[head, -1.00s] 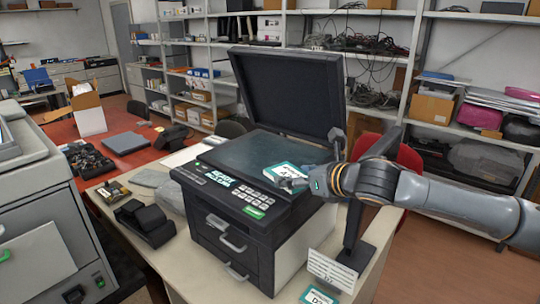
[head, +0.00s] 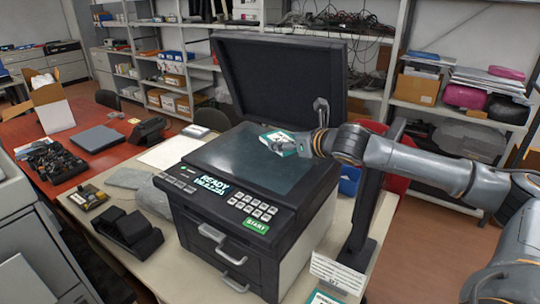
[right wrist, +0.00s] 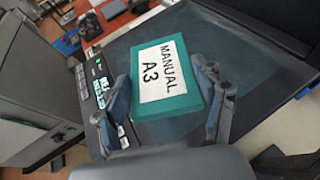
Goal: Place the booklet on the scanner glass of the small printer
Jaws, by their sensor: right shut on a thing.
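The small printer (head: 225,240) stands on the pale table with its dark lid (head: 280,85) raised, leaving the scanner glass (head: 235,160) bare. The booklet (head: 279,142) is teal with a white label. In the right wrist view the booklet (right wrist: 166,78) reads "MANUAL A3" and sits between the two fingers, over the glass. My right gripper (head: 299,146) is shut on it at the glass's right rear part. I cannot tell whether the booklet touches the glass. My left gripper is not in view.
The printer's front panel has a green START button (head: 256,226). A dark post with a white sign (head: 338,272) stands right of the printer. Another teal-edged item (head: 325,298) is cut off at the bottom edge. A black device (head: 128,232) lies to the left.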

